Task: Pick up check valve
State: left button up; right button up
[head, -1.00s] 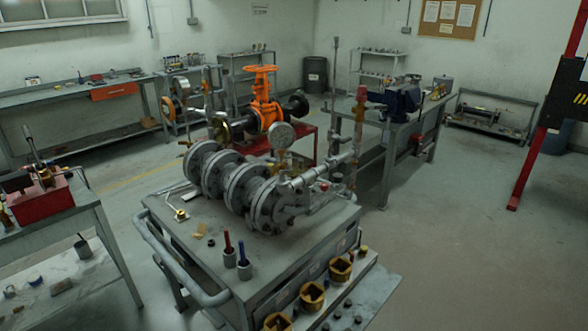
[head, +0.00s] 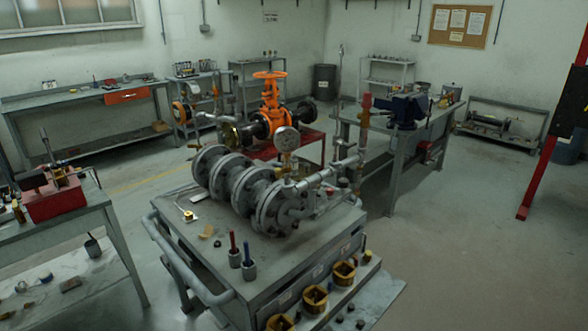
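Neither of my grippers shows in the head view. I cannot tell for certain which part is the check valve. A grey flanged valve assembly (head: 245,190) lies on top of the metal cart (head: 215,265) in the middle. A round pressure gauge (head: 287,139) and thin pipework (head: 325,174) are at its right end. A small brass fitting (head: 190,216) lies on the cart's left part, beside the flanges. An orange gate valve (head: 270,95) with a handwheel stands behind, over a red stand (head: 305,143).
Red and blue-handled tools stand in small cups (head: 249,271) at the cart's front. Brass-coloured cups (head: 314,298) line its right front side. A workbench with a blue vise (head: 406,109) is behind right. Open floor (head: 470,240) lies right.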

aim_at(294, 160)
jog(key=i+l+u, duration=0.5)
jog(key=l, duration=0.2)
jog(key=i+l+u, duration=0.2)
jog(key=l, duration=0.2)
jog(key=i+l+u, duration=0.25)
jog(key=l, duration=0.2)
jog(key=l+u, duration=0.25)
jog(key=l, duration=0.2)
jog(key=i+l+u, duration=0.1)
jog(key=l+u, duration=0.15)
jog(key=l, duration=0.25)
jog(key=l+u, duration=0.25)
jog(key=l, duration=0.25)
